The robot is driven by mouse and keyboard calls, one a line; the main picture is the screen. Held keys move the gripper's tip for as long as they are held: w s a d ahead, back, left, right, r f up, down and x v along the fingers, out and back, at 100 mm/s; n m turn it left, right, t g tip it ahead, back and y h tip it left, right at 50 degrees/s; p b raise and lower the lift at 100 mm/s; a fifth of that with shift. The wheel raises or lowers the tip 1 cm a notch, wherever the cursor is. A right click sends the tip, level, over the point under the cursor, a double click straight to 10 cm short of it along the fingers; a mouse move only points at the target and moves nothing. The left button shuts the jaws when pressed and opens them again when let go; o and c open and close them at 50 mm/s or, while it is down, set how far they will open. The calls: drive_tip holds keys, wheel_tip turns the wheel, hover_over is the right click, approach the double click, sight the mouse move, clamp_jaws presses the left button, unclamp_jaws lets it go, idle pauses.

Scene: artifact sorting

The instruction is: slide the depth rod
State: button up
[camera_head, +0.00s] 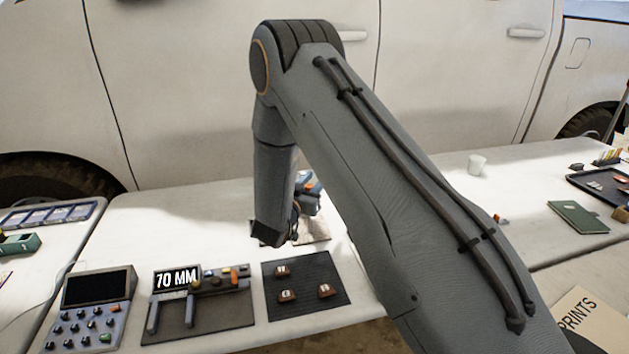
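A caliper-like gauge (205,283) lies on a dark mat (215,324) at the lower left, with a display reading "70 MM" (177,279). Two grey jaws point toward the front edge, and several small coloured parts sit along its bar. I cannot make out which part is the depth rod. My gripper is at the low end of my arm, behind and to the right of the gauge and apart from it. My wrist and forearm hide most of the gripper, so its fingers cannot be made out.
A control box (90,304) with knobs stands left of the gauge. A black mat (334,272) with three brown pieces lies right of it. A blue-grey item with orange (310,187) is partly hidden behind my wrist. A vehicle (190,80) is behind the tables.

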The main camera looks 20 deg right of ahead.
clamp_jaws()
wheel_tip(320, 180, up, 4)
drive_tip(key=shift+r+p, duration=0.25)
drive_tip(key=shift+p, duration=0.65)
drive_tip(key=shift+o, duration=1.5)
unclamp_jaws()
drive_tip(key=b+v, duration=0.2)
drive_tip(key=v, duration=0.5)
drive_tip(key=shift+s+a, duration=0.25)
drive_tip(key=shift+s, duration=0.1)
drive_tip(key=shift+s, duration=0.1)
